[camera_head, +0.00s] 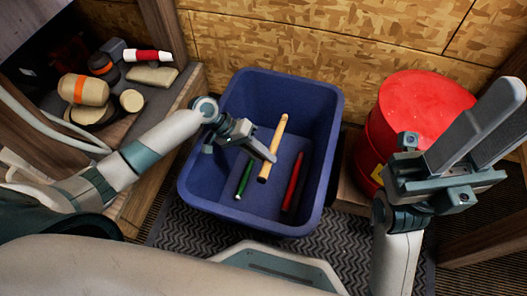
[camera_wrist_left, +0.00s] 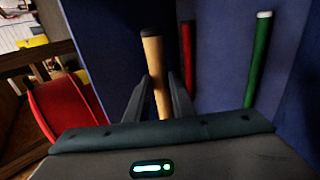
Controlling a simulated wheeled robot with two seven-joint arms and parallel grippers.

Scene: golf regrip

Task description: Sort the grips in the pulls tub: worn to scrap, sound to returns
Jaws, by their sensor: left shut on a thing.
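A deep blue tub (camera_head: 325,125) stands on the floor in the middle of the head view. In it are a green grip (camera_head: 243,178) and a red grip (camera_head: 293,182), both lying apart on the bottom. A tan grip (camera_head: 278,135) slants upward between them, held by my left gripper (camera_head: 268,155), which is shut on it inside the tub. In the left wrist view the tan grip (camera_wrist_left: 153,60) stands between the two fingers and has a dark end cap. My right gripper (camera_head: 470,135) is outside the tub at the right, its fingers pointing up; their gap is unclear. Wear is too small to judge.
A red drum (camera_head: 420,100) with a yellow label stands right of the tub. A low wooden shelf (camera_head: 150,85) at the left carries several rounded objects and a red-and-white cylinder (camera_head: 148,55). A chipboard wall (camera_head: 300,40) closes the back. A ribbed mat (camera_head: 335,250) lies under the tub.

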